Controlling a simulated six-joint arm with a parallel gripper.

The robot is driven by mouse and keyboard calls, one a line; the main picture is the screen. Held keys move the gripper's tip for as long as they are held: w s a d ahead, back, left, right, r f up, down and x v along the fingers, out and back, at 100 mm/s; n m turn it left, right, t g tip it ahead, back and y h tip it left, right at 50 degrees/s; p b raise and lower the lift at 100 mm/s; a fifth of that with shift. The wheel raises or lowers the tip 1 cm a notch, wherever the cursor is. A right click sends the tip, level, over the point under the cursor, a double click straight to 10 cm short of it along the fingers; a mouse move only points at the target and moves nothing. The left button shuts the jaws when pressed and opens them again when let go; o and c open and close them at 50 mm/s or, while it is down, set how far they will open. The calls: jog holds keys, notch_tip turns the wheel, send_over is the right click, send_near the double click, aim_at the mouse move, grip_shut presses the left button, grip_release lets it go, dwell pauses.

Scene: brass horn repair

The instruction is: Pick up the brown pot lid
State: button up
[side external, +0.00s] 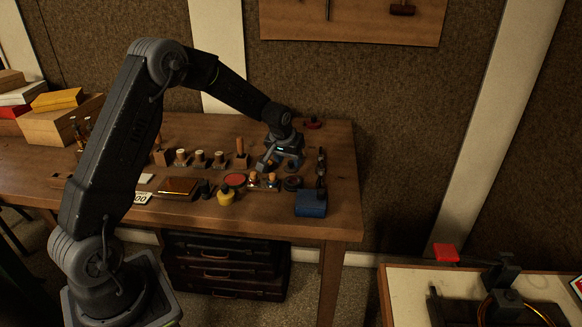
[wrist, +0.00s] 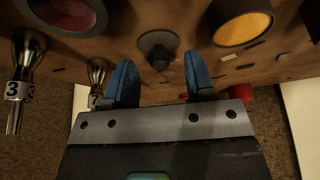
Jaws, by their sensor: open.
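In the wrist view, a dark brown round lid (wrist: 157,42) with a small knob sits on the wooden table, beyond and between my fingertips. My gripper (wrist: 162,78) is open, with its two blue fingers apart on either side of the line to the knob. Nothing is held between them. In the side view, my gripper (side external: 279,166) is low over the right part of the table, among small items. I cannot tell the lid apart there.
In the wrist view, a red round thing (wrist: 72,12) and a yellow round one (wrist: 243,25) flank the lid; metal mouthpieces (wrist: 22,75) stand at left. In the side view, a blue block (side external: 311,204) and yellow pot (side external: 226,197) are nearby.

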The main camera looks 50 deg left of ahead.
jog(key=shift+x, duration=1)
grip_shut()
